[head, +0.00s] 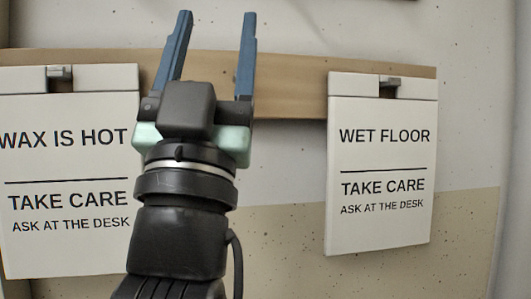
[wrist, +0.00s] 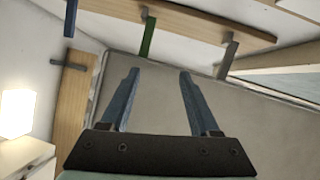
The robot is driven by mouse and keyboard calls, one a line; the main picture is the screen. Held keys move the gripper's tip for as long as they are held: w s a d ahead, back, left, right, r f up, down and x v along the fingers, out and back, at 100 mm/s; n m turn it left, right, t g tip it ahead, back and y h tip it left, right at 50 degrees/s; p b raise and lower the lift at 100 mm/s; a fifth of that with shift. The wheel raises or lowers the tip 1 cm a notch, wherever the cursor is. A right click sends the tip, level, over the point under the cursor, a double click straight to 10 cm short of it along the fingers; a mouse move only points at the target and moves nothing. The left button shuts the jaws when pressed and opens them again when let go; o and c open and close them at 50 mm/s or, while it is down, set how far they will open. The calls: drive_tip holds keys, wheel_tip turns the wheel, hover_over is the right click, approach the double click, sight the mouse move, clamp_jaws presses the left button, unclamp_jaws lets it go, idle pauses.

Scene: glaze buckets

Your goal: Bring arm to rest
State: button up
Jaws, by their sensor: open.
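My gripper (head: 214,50) is raised in the middle of the head view, its two blue fingers apart with nothing between them. It points upward in front of a wooden rail on the wall. In the wrist view my gripper (wrist: 158,80) also shows open and empty, with a plain grey surface beyond the fingers. The fingers appear clear of the signs on either side.
A "WAX IS HOT" sign (head: 65,180) hangs at left and a "WET FLOOR" sign (head: 380,170) at right, on the wooden rail (head: 290,95). The wrist view shows a board with blue, green (wrist: 148,36) and grey pegs, and a bright lamp (wrist: 17,113).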

drive_tip(key=s+d+f+n+g+y, duration=0.2)
drive_tip(key=s+d+f+g+y, duration=0.1)
drive_tip(key=s+d+f, duration=0.3)
wheel_tip(320, 180, up, 22)
drive_tip(key=a+p, duration=0.1)
drive_tip(key=p, duration=2.3)
drive_tip(key=shift+s+a+n, duration=0.15)
drive_tip(key=shift+s+n, duration=0.05)
drive_tip(key=shift+n, duration=0.1)
